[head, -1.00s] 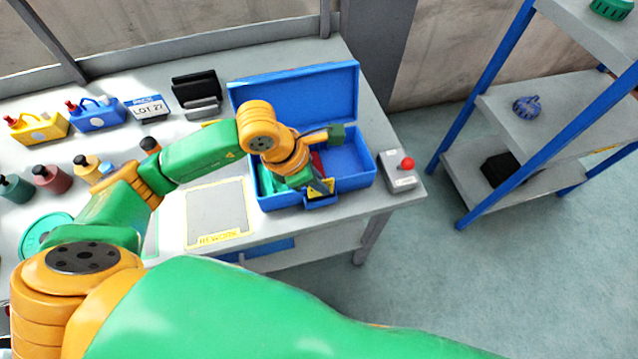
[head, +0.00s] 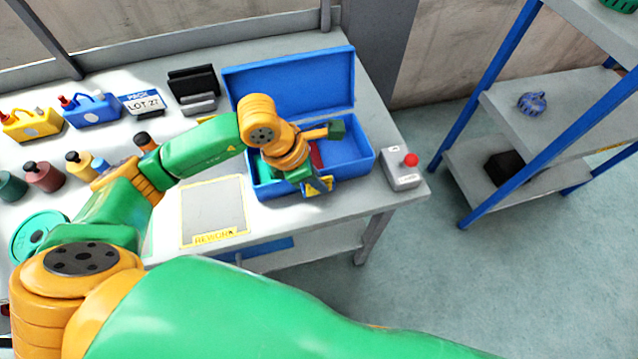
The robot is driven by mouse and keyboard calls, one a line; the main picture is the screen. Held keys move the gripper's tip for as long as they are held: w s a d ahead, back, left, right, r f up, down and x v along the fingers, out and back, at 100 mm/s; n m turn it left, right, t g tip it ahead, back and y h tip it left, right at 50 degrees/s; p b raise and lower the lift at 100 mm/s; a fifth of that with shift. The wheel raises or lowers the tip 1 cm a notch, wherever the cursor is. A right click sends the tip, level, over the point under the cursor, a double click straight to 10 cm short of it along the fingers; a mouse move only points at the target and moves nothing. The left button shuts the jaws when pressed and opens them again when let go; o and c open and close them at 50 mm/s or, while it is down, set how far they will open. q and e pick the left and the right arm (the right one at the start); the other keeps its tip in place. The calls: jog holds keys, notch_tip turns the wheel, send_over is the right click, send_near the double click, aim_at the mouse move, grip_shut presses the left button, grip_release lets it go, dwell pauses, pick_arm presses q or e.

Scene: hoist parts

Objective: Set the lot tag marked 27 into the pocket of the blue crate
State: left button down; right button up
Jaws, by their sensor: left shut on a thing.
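The blue crate (head: 289,88) stands on the bench with its lid open at the back. My left gripper (head: 316,183) reaches over its front wall and is shut on a small yellow tag (head: 319,187) with dark marking. The tag is at the outside of the crate's front wall, where the pocket is. The gripper and tag mostly hide the pocket, so I cannot tell whether the tag is inside it. The number on the tag is too small to read. My right gripper is not in view.
A grey box with a red button (head: 402,170) is right of the crate. A framed grey pad (head: 214,208) lies left of it. Several bottles and a blue shelf rack (head: 490,120) flank the scene.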

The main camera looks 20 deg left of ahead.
pick_arm(q)
jog(key=shift+w, duration=0.25)
jog(key=shift+r, duration=0.1)
jog(key=shift+w, duration=0.15)
jog(key=c, duration=0.6)
grip_release()
jog(key=shift+o, duration=0.2)
jog(key=shift+r+p, duration=0.9)
jog(key=shift+r, duration=0.75)
notch_tip(320, 180, up, 6)
jog(key=p, duration=0.4)
jog(key=shift+f, duration=0.15)
